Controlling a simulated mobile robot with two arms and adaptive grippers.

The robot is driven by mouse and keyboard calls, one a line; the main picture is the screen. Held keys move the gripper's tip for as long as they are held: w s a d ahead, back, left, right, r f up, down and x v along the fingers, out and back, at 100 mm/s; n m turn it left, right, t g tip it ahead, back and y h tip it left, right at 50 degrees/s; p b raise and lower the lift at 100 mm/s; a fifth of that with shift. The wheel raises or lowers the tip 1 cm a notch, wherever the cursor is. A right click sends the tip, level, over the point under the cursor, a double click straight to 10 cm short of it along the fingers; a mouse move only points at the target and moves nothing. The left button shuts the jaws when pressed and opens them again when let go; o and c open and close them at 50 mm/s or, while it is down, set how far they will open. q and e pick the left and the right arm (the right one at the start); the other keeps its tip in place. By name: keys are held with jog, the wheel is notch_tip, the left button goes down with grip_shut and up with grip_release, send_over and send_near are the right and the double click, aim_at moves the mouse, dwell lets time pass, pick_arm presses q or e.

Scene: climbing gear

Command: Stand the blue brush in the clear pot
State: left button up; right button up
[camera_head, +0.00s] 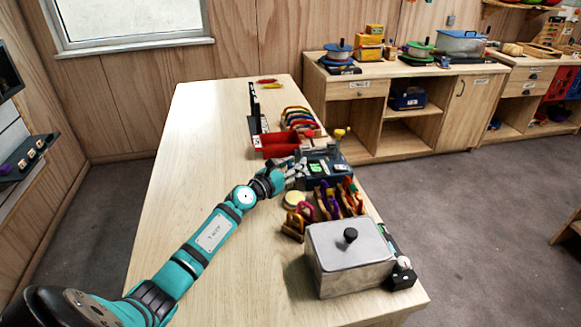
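My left gripper (296,173) is over the middle of the long wooden table (205,160), beside a dark blue-grey device with a green display (316,169). Its fingers are small here and blend with the things behind, so I cannot tell whether they are open or shut, or hold anything. I cannot pick out the blue brush or the clear pot; they may be hidden among the crowded gear near the gripper. My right gripper is not in view.
Red bins (277,143) and a row of coloured loops (298,119) stand beyond the gripper. Coloured clips on racks (338,200) and a large lidded metal box (349,262) stand on the near right. The table's left side is clear.

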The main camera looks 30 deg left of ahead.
pick_arm(q)
jog(key=s, duration=0.8)
jog(key=s+a, duration=0.1)
jog(key=s, duration=0.3)
jog(key=shift+r, duration=0.4)
